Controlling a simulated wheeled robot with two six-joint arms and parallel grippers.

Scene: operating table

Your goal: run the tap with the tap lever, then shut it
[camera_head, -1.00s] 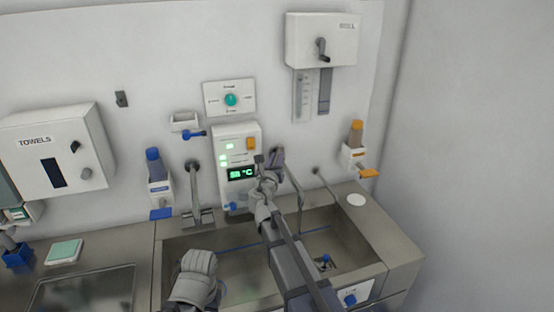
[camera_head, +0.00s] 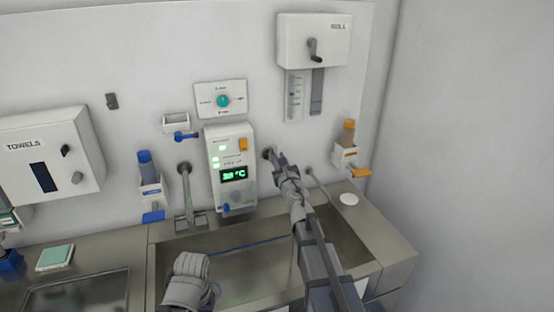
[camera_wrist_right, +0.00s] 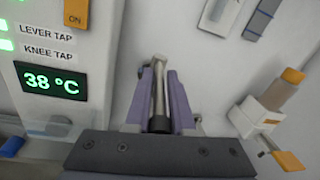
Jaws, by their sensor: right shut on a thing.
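My right gripper (camera_head: 278,160) reaches over the basin to the wall tap right of the control panel. In the right wrist view its purple fingers (camera_wrist_right: 157,95) are shut on a slim metal bar, the tap lever (camera_wrist_right: 158,88), with a dark round end nearest the camera. In the head view the gripper mostly hides this tap, and its round wall mount (camera_head: 267,153) shows just left of the fingers. A faint pale vertical streak shows in the basin left of my right arm; I cannot tell if it is water.
The control panel (camera_head: 230,150) reads 38 °C, close on the left. Another tap (camera_head: 187,190) stands left of it. An orange-topped bottle in a holder (camera_head: 347,150) is on the right. The steel sink (camera_head: 225,265) lies below. A crank-handled box (camera_head: 300,40) hangs above.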

